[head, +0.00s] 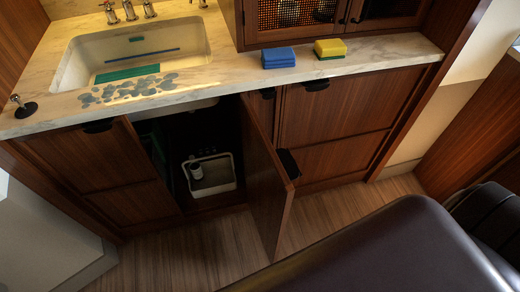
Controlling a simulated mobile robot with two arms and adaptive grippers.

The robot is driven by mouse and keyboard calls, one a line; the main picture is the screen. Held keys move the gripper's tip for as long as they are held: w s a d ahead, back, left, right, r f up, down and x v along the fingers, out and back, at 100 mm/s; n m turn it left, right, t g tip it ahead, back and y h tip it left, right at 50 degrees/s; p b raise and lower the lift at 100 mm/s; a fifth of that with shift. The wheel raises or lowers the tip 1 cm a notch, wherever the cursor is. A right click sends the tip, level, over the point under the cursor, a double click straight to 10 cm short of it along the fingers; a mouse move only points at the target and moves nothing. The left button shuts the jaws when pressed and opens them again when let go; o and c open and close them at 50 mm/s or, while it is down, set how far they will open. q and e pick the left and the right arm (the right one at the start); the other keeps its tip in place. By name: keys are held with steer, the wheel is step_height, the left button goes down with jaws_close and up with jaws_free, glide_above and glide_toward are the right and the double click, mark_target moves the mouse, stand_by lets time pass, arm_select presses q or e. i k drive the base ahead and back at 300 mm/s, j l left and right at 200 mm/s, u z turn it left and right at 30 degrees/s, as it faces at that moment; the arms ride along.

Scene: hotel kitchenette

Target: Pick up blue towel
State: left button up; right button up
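A folded blue towel (278,58) lies on the marble counter, right of the sink and just in front of the wall cabinet with the mesh doors. It is near the counter's front edge. Neither my left nor my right gripper shows in the head view.
A yellow and green sponge (330,48) lies right of the towel. The sink (70,70) is at the left of the counter (225,75). Below, a cabinet door (262,170) stands open, with a white bin (228,170) inside. A dark padded surface (400,250) fills the lower right.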

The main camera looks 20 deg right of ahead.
mark_target(282, 57)
steer(key=l+u, duration=0.2)
steer(key=l, duration=0.45)
steer(key=k+l+u, duration=0.1)
steer(key=l+u, duration=0.15)
steer(key=l, duration=0.4)
steer(key=k+l+u, duration=0.2)
steer(key=l, duration=0.45)
steer(key=i+l, duration=0.05)
steer(key=i, duration=0.05)
